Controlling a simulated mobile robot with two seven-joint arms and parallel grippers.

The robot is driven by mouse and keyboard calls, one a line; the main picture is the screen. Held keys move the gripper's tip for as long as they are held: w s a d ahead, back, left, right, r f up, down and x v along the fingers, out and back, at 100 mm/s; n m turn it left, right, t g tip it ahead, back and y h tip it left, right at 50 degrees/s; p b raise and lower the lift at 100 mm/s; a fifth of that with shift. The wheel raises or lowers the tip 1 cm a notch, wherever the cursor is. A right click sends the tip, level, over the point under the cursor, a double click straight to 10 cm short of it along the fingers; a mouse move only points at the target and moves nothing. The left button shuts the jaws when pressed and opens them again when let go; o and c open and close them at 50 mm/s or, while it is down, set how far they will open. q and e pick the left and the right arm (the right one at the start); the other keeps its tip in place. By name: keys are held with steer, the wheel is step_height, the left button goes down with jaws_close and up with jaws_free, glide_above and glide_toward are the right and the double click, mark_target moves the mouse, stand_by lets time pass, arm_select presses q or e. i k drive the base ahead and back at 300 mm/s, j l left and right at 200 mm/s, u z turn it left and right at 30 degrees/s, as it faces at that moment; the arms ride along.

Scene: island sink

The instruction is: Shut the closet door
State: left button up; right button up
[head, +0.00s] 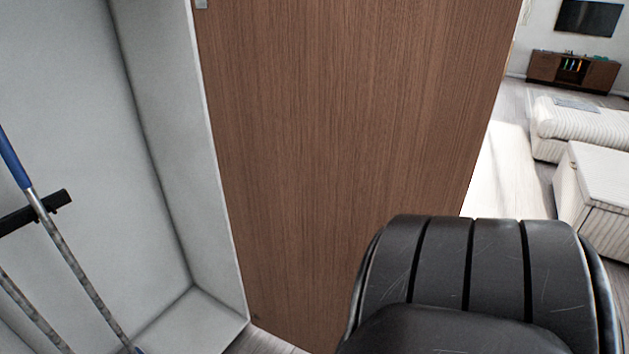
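The closet door (350,150) is a tall brown wood-grain panel in the middle of the head view. It stands open, with its left edge along the right side wall of the white closet (160,130). A small metal piece, perhaps a hinge, shows at the door's upper left. A black ribbed part, which looks like my own arm, covers the door's lower right. No gripper fingers show in the head view, so neither gripper can be seen.
Inside the closet at the left are poles, one with a blue handle (12,158), and a black holder (35,212). Beyond the door at the right are open floor (510,165), white striped seats (580,125), a low brown cabinet (605,75) and a wall screen (588,17).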

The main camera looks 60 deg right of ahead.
mark_target(332, 121)
steer(key=k+l+u, duration=0.1)
steer(key=l, duration=0.3)
steer(key=k+l+u, duration=0.1)
steer(key=l, duration=0.3)
steer(key=k+l, duration=0.2)
steer(key=l, duration=0.2)
steer(key=k+l+u, duration=0.15)
steer(key=l, duration=0.25)
